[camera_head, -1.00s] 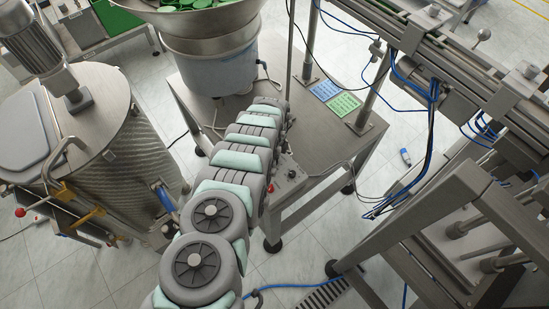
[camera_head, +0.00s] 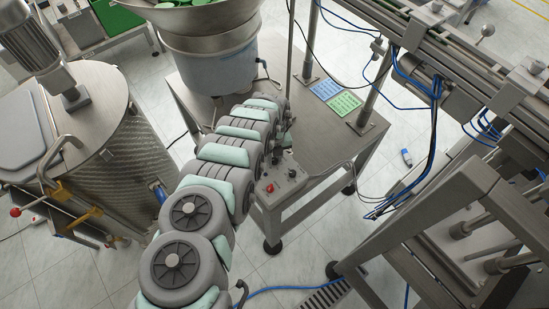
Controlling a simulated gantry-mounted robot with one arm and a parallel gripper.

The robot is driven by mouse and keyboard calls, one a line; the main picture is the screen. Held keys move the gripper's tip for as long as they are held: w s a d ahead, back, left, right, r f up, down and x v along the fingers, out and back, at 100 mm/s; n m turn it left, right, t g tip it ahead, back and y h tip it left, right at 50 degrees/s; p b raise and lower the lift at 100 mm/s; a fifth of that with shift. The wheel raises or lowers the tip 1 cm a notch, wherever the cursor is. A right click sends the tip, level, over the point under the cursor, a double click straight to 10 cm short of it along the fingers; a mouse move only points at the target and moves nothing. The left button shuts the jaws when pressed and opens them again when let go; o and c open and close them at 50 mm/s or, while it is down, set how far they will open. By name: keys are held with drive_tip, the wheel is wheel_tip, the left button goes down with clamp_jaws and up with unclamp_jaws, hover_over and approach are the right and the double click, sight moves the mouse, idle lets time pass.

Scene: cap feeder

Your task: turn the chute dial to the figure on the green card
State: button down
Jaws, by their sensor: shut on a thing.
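The green card (camera_head: 344,103) lies flat on the steel table beside a blue card (camera_head: 325,90). Its figure is too small to read. A small control box (camera_head: 283,182) with a red button (camera_head: 270,187) and another small control (camera_head: 292,173) is at the table's front edge. I cannot make out a chute dial or its setting. My grey and mint arm runs up from the bottom of the picture to the table, just left of the control box. My gripper does not show; the arm hides its end and whatever is there.
The feeder bowl (camera_head: 208,14) with green caps stands at the back of the table. A steel tank (camera_head: 105,165) is on the left. Upright posts, a conveyor frame (camera_head: 480,75) and blue cables crowd the right. The table's right part is bare around the cards.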

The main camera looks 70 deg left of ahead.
sight(274, 160)
drive_tip(key=shift+m, duration=1)
drive_tip(key=c, duration=1.2)
unclamp_jaws()
wheel_tip(274, 160, up, 11)
drive_tip(key=shift+f, duration=0.1)
